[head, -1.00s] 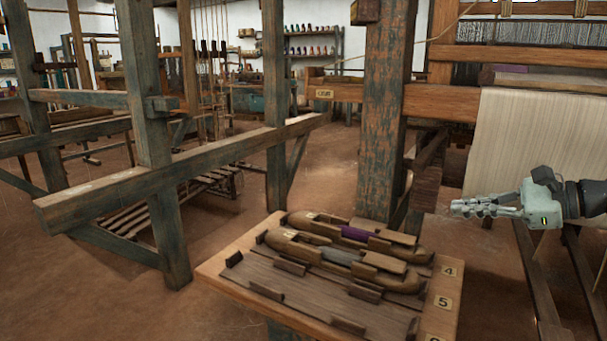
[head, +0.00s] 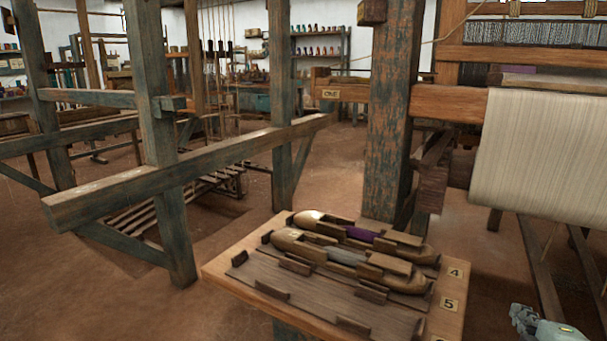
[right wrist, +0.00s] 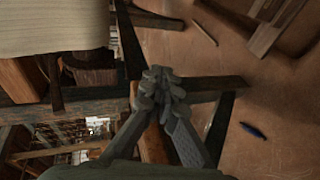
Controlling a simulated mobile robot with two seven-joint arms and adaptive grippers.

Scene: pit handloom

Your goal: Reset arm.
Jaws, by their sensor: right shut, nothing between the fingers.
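My right gripper (head: 524,318) is at the bottom right corner of the head view, mostly cut off by the frame edge. It also shows in the right wrist view (right wrist: 160,82), where its fingers are together with nothing between them. It hangs apart from the loom, to the right of the shuttle board. My left gripper is in neither view.
A wooden board (head: 230,270) holds two shuttles, one with purple yarn (head: 360,234) and one with grey yarn (head: 345,257). A loom with pale cloth (head: 540,150) stands at right, beside a thick post (head: 392,120). Another wooden frame (head: 190,172) stands at left.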

